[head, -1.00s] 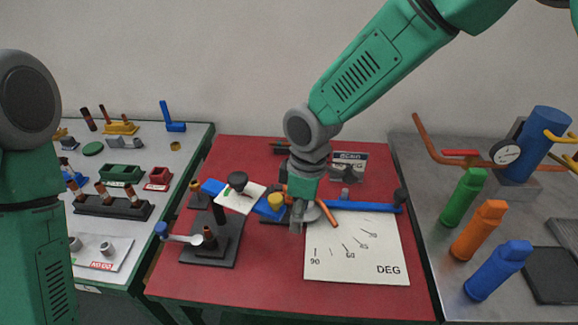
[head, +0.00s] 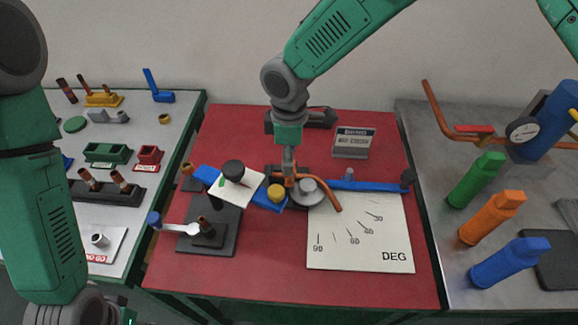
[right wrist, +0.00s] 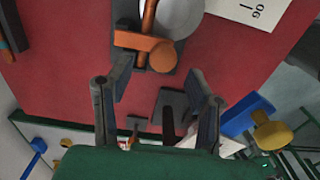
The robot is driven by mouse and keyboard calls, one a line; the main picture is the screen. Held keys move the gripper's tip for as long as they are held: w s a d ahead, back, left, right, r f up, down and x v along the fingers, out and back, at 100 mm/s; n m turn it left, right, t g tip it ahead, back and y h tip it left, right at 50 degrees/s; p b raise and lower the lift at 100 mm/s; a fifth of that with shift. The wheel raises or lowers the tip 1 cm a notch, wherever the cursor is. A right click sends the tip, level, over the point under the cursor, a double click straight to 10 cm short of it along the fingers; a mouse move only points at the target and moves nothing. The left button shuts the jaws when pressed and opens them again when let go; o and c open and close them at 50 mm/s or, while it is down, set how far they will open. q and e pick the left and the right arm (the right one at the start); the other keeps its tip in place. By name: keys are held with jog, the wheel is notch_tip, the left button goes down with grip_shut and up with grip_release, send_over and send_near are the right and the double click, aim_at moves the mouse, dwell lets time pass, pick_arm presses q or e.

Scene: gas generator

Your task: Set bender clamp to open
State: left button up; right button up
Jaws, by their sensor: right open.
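The bender stands on the red table, with a round grey wheel (head: 307,193), a long blue handle (head: 365,186) and a bent copper tube (head: 329,198). An orange clamp-like part (right wrist: 143,42) sits against the wheel in the right wrist view. My right gripper (head: 289,167) is over the bender, partly hiding this part in the head view. In the right wrist view my right gripper (right wrist: 160,95) is open, with nothing between its fingers; the orange part lies beyond the fingertips. Whether the clamp is open or closed I cannot tell. My left gripper is out of view.
A white DEG angle plate (head: 360,238) lies right of the bender. A dark stand (head: 207,236) with a blue-tipped lever is at the left. Green, orange and blue bottles (head: 508,262) stand on the right table.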

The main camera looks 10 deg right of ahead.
jog(key=f, duration=0.3)
jog(key=shift+s+f, duration=0.2)
jog(key=shift+f, duration=0.05)
jog(key=shift+w+f, duration=0.1)
jog(key=shift+f, duration=0.3)
jog(key=shift+c, duration=0.4)
grip_shut()
jog(key=shift+r, duration=0.1)
